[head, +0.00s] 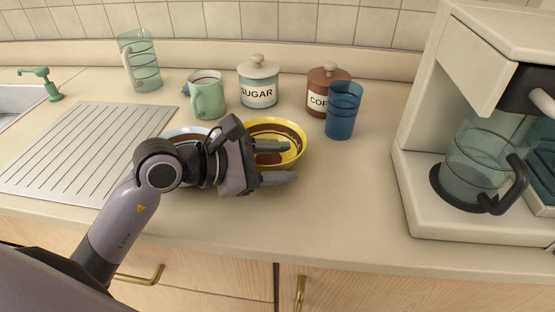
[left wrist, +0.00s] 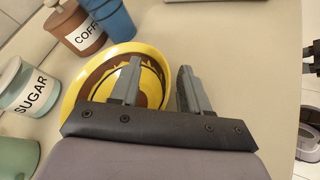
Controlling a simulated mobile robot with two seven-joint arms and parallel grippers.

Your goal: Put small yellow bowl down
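The small yellow bowl (head: 291,130) has a brown band inside and appears to rest upright on the counter. My left gripper (head: 293,161) is open at its front side and hides part of it. In the left wrist view the bowl (left wrist: 88,76) lies under and beside the fingers of the left gripper (left wrist: 159,66). One finger is over the bowl's inside, the other is beyond its rim, with a clear gap between them. A dark part of mine at the right edge of that view may be my right gripper (left wrist: 310,58); its state is unclear.
A light blue bowl (head: 186,132) is partly hidden behind my left arm. Behind stand a green mug (head: 208,99), sugar jar (head: 258,84), coffee jar (head: 321,82) and blue cup (head: 343,112). A coffee maker (head: 425,120) stands right. The counter between is clear.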

